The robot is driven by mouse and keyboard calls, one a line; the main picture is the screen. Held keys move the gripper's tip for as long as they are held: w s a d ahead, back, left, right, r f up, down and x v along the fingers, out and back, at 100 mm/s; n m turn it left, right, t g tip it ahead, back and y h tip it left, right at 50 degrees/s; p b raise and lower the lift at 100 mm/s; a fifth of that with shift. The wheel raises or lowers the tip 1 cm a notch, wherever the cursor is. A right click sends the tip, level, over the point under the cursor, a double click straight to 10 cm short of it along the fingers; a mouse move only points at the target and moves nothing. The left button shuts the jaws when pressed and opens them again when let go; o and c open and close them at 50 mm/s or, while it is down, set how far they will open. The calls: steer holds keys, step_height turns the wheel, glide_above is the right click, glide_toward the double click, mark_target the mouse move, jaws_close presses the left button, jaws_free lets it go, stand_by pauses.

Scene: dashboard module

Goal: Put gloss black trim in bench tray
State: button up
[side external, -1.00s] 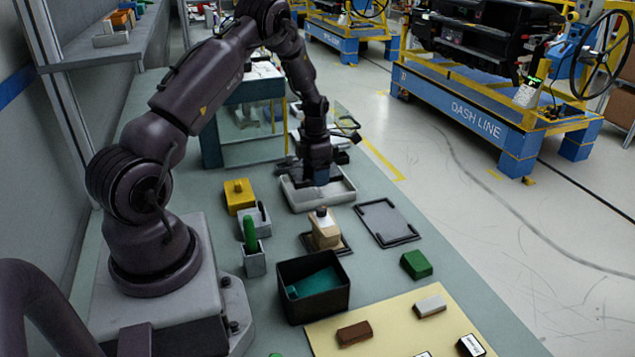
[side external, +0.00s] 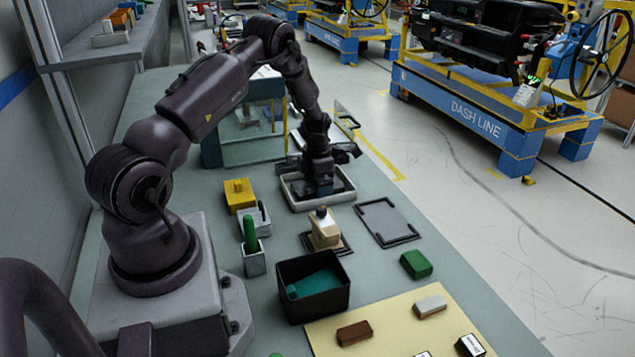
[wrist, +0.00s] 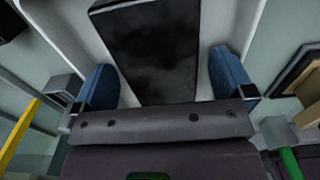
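The gloss black trim (wrist: 152,45) is a flat dark rectangular panel. It lies in the pale bench tray (side external: 328,206), whose light floor shows around it in the wrist view (wrist: 222,22). In the side view the trim (side external: 341,187) is partly hidden by my gripper (side external: 319,190), which is low over the tray. In the wrist view my gripper (wrist: 165,75) has its two blue fingers apart, one on each side of the trim, with pale gaps between fingers and panel.
A beige block on a dark base (side external: 324,232) and a grey plate with black edges (side external: 387,222) stand near the tray. The bench right of the bin is partly clear.

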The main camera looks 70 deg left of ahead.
step_height(320, 180, up, 12)
steer(key=w+d+r+m+t, duration=0.1)
steer(key=d+r+m+t, duration=0.1)
steer(key=d+r+m, duration=0.9)
steer(key=s+d+r+m+t, duration=0.1)
steer(key=s+d+r+m, duration=0.45)
steer(key=d+m, duration=0.25)
steer(key=s+d+r+m+t, duration=0.1)
steer(key=s+d+r+m, duration=0.3)
steer(key=d+r+m, duration=0.3)
steer(key=s+d+f+m+t, duration=0.1)
steer(key=s+d+m, duration=0.4)
steer(key=m, duration=0.5)
steer(key=s, duration=0.2)
steer(key=shift+s+d+t, duration=0.25)
steer(key=shift+s+t, duration=0.05)
